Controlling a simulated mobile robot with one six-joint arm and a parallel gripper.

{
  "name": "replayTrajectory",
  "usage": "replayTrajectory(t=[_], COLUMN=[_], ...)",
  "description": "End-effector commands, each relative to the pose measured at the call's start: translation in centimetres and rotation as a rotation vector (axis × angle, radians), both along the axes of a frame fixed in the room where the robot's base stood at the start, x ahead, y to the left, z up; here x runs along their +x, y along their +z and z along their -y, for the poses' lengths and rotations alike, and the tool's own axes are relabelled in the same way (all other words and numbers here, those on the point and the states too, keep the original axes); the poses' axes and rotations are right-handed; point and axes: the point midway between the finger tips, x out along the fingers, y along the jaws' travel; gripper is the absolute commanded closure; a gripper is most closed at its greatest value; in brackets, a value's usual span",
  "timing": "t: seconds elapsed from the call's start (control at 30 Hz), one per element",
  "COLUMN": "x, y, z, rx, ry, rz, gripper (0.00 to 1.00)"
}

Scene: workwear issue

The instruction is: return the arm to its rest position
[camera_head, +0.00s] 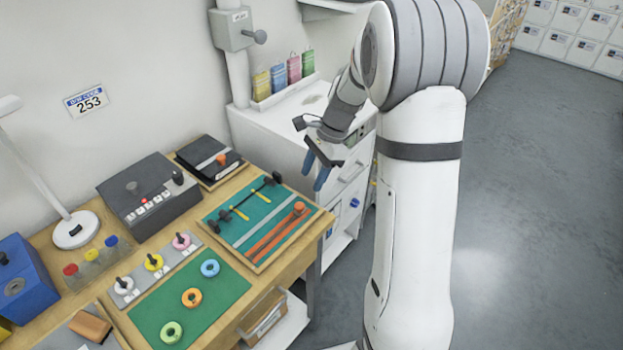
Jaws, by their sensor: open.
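My gripper (316,166) hangs in the air at the end of my white arm, pointing down. It is right of the wooden table and in front of the white cabinet. Its two blue-tipped fingers are apart, with nothing between them. My large upper arm and column fill the right middle of the view and hide part of the cabinet and the floor.
The wooden table (225,260) holds a green mat (232,287) with rings, a tool board (259,218), a dark control box (149,195), a binder (208,160) and a lamp (75,230). The cabinet (262,134) carries coloured tags. Grey floor (530,220) at right is clear.

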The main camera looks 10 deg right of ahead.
Motion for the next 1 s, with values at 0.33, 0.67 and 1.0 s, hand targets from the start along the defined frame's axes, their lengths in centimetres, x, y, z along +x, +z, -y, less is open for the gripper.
replayTrajectory(t=[0.33, 0.67, 1.0], x=[0.0, -5.1, -15.1], y=[0.0, 4.8, 9.4], z=[0.0, -0.9, -1.4], rx=[0.0, -0.087, -0.271], ry=[0.0, 0.29, 0.842], rz=[0.0, 0.165, 0.411], gripper=[0.54, 0.54, 0.54])
